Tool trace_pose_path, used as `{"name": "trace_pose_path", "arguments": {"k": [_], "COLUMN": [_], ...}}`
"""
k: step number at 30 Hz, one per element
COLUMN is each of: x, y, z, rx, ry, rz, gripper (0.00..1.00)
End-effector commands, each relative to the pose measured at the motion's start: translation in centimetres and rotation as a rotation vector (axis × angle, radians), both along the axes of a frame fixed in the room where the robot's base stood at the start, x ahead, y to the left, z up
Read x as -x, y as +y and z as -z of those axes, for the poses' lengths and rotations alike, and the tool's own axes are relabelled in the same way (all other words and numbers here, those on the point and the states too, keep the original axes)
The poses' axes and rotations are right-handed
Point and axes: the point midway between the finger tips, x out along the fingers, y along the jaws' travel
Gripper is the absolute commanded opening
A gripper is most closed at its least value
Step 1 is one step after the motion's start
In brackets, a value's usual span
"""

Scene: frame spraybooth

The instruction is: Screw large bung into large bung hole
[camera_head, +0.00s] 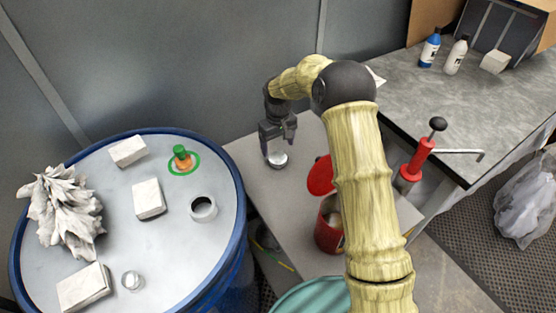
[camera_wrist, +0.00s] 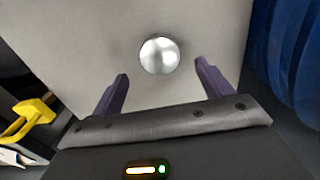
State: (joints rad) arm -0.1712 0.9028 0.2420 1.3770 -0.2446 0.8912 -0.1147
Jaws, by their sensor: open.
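A round silvery bung (camera_head: 279,159) sits on the grey table top (camera_head: 248,152) beside the drum. It also shows in the wrist view (camera_wrist: 160,56), as a shiny disc centred just beyond the fingertips. My gripper (camera_head: 278,142) is over the bung, pointing down. In the wrist view its two purple fingers (camera_wrist: 162,72) are spread wide with nothing between them. The large bung hole (camera_head: 203,208) is a dark opening with a pale raised rim on the blue-rimmed drum (camera_head: 240,190). It is open and uncovered.
On the drum lie several white blocks (camera_head: 149,199), a crumpled rag (camera_head: 62,210), a small round fitting (camera_head: 132,281) and a green-and-orange plug (camera_head: 181,160). A red can (camera_head: 329,232) stands right of my gripper. A red pump (camera_head: 418,160) stands farther right.

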Motion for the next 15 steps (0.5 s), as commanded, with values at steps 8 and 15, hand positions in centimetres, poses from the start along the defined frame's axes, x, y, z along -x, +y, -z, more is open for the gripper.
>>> {"name": "trace_pose_path", "arguments": {"k": [8, 15], "x": [0.1, 0.1], "y": [0.0, 0.0], "z": [1.9, 5.0], "rx": [0.0, 0.001], "ry": [0.004, 0.001], "rz": [0.0, 0.0], "gripper": [0.78, 0.78]}}
